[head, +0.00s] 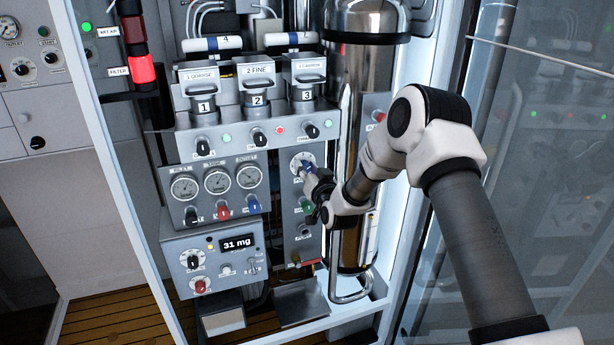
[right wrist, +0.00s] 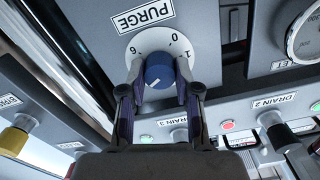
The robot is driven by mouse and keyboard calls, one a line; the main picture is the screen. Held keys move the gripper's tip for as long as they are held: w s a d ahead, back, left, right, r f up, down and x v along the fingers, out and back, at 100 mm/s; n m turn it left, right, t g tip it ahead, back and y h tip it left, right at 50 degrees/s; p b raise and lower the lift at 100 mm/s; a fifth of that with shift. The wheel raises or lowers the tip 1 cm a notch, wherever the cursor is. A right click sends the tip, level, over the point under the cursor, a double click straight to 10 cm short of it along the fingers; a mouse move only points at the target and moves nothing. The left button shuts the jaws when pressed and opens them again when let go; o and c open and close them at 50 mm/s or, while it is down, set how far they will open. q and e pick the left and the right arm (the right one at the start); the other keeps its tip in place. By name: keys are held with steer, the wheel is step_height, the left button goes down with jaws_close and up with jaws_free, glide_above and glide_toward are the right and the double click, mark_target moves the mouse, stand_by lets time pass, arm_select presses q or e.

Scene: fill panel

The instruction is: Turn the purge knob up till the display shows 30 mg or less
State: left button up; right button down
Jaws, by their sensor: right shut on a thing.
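The purge knob is blue with a white pointer line and sits on a white numbered dial under a PURGE label in the right wrist view (right wrist: 159,72). In the head view its dial (head: 301,161) is partly hidden by my right gripper. My right gripper (head: 312,172) is shut on the knob, one finger on each side in the right wrist view (right wrist: 160,88). The display (head: 237,244) on the lower grey box reads 31 mg. My left gripper is not in view.
Three round gauges (head: 217,182) with coloured knobs sit left of the purge dial. Numbered filter canisters (head: 257,92) stand above them. A shiny metal cylinder (head: 365,75) rises close behind my right arm. A glass panel (head: 540,150) stands at the right.

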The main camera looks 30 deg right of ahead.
steer(key=m+b, duration=0.3)
steer(key=shift+f, duration=0.2)
steer(key=shift+r+m+b, duration=0.15)
steer(key=shift+m+b, duration=1.05)
steer(key=shift+m, duration=0.2)
steer(key=c, duration=0.8)
jaws_free()
steer(key=v, duration=1.1)
steer(key=shift+s, duration=0.4)
